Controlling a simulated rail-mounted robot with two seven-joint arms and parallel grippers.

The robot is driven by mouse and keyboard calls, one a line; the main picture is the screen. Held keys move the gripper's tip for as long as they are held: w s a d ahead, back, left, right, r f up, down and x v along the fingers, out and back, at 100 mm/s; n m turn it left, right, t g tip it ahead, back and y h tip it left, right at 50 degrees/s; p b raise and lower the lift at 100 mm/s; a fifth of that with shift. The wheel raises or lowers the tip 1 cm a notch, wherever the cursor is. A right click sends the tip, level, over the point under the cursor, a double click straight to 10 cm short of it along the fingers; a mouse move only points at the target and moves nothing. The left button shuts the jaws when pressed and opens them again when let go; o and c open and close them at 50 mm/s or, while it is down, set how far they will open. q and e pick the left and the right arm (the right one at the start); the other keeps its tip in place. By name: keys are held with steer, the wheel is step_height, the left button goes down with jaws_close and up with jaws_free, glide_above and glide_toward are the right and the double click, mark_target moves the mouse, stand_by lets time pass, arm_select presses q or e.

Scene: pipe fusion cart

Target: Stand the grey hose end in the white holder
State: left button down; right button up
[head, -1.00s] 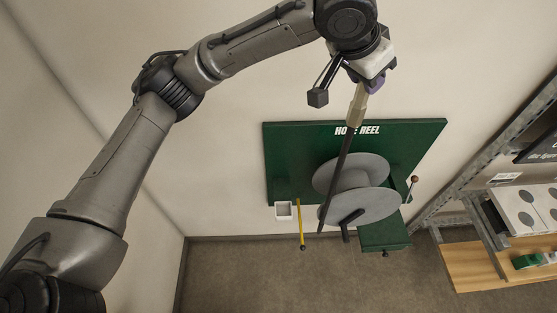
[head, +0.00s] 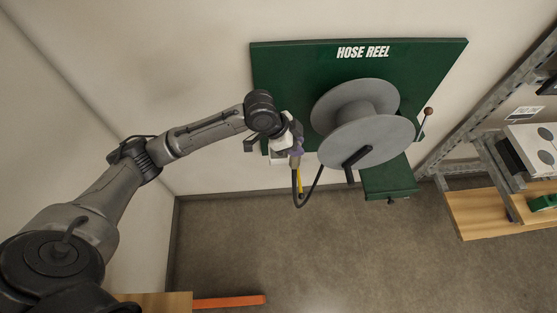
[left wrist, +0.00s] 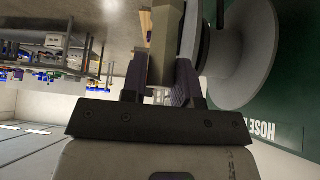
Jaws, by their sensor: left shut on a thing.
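My left gripper (head: 296,158) is shut on the grey hose end, which shows between its fingers in the left wrist view as a grey-tan block (left wrist: 164,48). In the head view the hose end is mostly hidden by the gripper. The black hose (head: 299,205) hangs below the gripper in a loop and runs up to the reel (head: 365,140). The white holder (head: 277,162) is on the lower left of the green board, partly hidden just behind and left of the gripper. I cannot tell whether the hose end touches it. My right gripper is not in view.
The green HOSE REEL board (head: 285,75) is on the wall. A green box (head: 390,178) juts out below the reel. Shelving (head: 480,215) stands at the right. The floor below is mostly clear.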

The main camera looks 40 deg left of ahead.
arm_select(q)
steer(key=w+a+f, duration=0.5)
steer(key=a+f, duration=0.5)
steer(key=f, duration=0.2)
steer(key=shift+a+f, duration=0.25)
steer(key=shift+f, duration=0.2)
steer(key=c, duration=0.9)
jaws_free()
